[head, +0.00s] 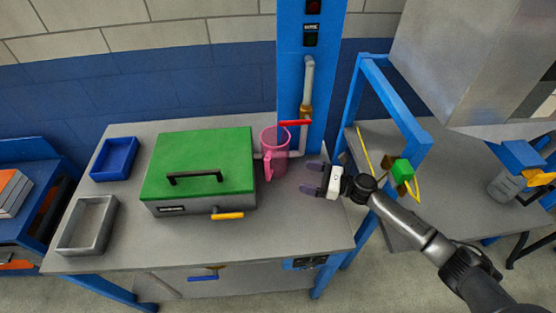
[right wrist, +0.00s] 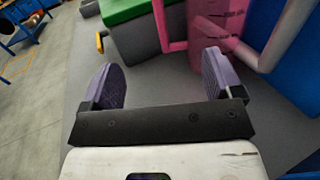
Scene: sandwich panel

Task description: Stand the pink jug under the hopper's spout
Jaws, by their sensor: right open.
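The pink jug (head: 272,142) stands upright on the grey bench, just right of the green-lidded box and by the pipe with the red lever. In the right wrist view the jug (right wrist: 218,27) is cut off by the top edge, beyond the fingertips, with its handle on its left. My right gripper (head: 312,178) is open and empty, right of the jug and apart from it; its two purple pads show in the right wrist view (right wrist: 160,82). The grey hopper (head: 455,55) is at upper right; its blue outlet (head: 521,155) has a yellow handle. My left gripper is not in view.
The green-lidded box (head: 200,155) has a black handle. A blue tray (head: 115,158) and a grey tray (head: 68,232) lie left of it. A blue post (head: 311,90) carries the pipe. A greyish container (head: 503,187) stands below the hopper outlet. Bare bench lies before the jug.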

